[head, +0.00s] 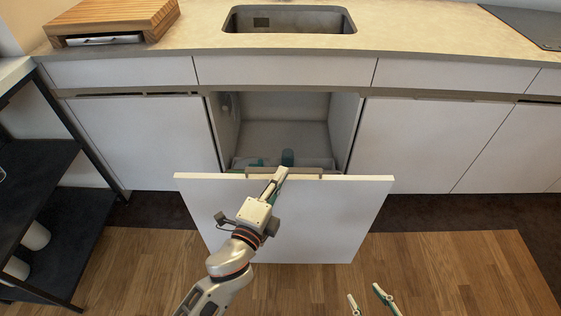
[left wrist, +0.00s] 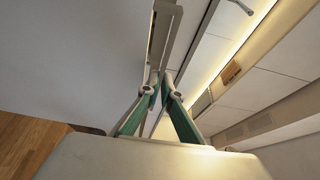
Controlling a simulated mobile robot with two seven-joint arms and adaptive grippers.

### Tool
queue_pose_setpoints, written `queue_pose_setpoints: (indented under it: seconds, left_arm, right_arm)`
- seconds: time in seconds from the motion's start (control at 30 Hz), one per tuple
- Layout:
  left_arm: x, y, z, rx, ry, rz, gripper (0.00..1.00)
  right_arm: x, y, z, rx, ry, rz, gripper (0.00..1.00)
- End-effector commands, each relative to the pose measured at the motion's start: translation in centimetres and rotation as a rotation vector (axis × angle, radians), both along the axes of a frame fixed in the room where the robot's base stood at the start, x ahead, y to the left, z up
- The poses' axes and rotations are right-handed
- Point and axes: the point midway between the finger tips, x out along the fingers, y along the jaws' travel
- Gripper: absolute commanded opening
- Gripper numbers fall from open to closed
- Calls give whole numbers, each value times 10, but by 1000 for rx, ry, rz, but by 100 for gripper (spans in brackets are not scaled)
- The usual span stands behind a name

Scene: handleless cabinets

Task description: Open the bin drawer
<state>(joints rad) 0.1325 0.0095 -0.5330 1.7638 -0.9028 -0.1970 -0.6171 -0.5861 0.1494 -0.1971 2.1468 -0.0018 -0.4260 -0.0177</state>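The bin drawer's white front (head: 310,225) stands well out from the cabinet, leaving a gap in which the grey inside (head: 285,135) shows. Greenish items sit low in the opening, partly hidden by the front. My left gripper (head: 278,176) is at the top edge of the front, near its middle. In the left wrist view its fingers (left wrist: 160,88) close toward each other on the thin edge of the drawer front (left wrist: 158,50). My right gripper (head: 370,298) is low at the bottom of the head view, its two fingers apart and empty, away from the drawer.
Shut white cabinet fronts (head: 145,143) stand on both sides of the opening. The counter above holds a sink (head: 290,20) and a wooden block (head: 112,18). A dark shelf rack (head: 60,225) stands at the left. The wooden floor (head: 450,270) is clear at the right.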

Motion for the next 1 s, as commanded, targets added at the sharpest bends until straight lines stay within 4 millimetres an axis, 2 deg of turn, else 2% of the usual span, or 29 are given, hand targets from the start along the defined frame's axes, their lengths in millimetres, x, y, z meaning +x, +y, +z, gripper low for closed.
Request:
queue_pose_setpoints:
  seconds: [0.2,0.4,0.9,0.97,1.0]
  left_arm:
    - [-28,1,-1,2,1,2,0]
    - [-41,1,0,0,1,2,0]
    - [-46,1,-1,2,0,3,0]
    - [-46,1,-1,2,0,2,11]
    - [-46,1,-1,2,0,2,11]
  right_arm:
    - [-1,0,-3,0,5,-1,40]
    - [-1,1,-2,1,4,1,40]
    - [0,1,2,-2,-3,7,40]
    - [0,1,1,-2,-3,7,40]
    - [0,1,1,-3,-3,8,40]
